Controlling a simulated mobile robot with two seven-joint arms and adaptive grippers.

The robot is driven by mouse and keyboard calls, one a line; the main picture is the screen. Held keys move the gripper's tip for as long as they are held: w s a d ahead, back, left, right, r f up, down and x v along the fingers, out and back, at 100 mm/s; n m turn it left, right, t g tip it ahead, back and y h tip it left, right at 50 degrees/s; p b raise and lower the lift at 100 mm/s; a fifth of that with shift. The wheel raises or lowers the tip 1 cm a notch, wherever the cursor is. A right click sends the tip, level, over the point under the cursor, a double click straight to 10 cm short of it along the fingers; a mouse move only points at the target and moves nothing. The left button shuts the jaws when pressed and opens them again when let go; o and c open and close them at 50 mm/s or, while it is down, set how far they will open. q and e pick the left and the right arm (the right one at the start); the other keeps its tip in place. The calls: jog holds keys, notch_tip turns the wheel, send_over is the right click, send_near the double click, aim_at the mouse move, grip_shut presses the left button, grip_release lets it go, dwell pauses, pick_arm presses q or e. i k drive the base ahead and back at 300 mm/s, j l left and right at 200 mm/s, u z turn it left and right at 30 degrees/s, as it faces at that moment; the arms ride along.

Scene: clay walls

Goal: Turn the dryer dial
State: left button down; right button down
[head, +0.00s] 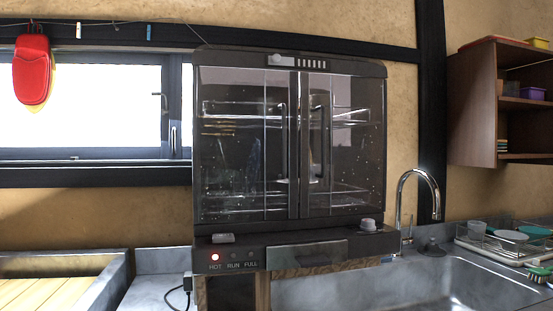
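The dryer (290,140) is a dark cabinet with two clear doors, both shut, standing on the counter in the middle of the head view. A small pale knob (368,225), which looks like the dial, sits at the right of its lower ledge. A round light-coloured piece (276,60) sits at the top beside a row of slots. A grey piece (223,238) lies at the lower left, above the HOT, RUN and FULL labels. I cannot read any dial marking. Neither gripper shows.
A sink (440,285) with a chrome tap (402,205) lies right of the dryer. A dish rack (500,240) and a wall shelf (500,110) are at the right. A red mitt (32,70) hangs at the left. A wooden-slatted basin (45,290) is lower left.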

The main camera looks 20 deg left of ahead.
aim_at(368, 225)
jog(key=k+l+u, duration=0.15)
jog(key=l+u, duration=0.15)
jog(key=l, duration=0.15)
jog(key=k+l+u, duration=0.3)
jog(key=l, duration=0.15)
jog(key=k+l+u, duration=0.15)
jog(key=l+u, duration=0.2)
jog(key=i+j, duration=0.2)
jog(key=i, duration=0.25)
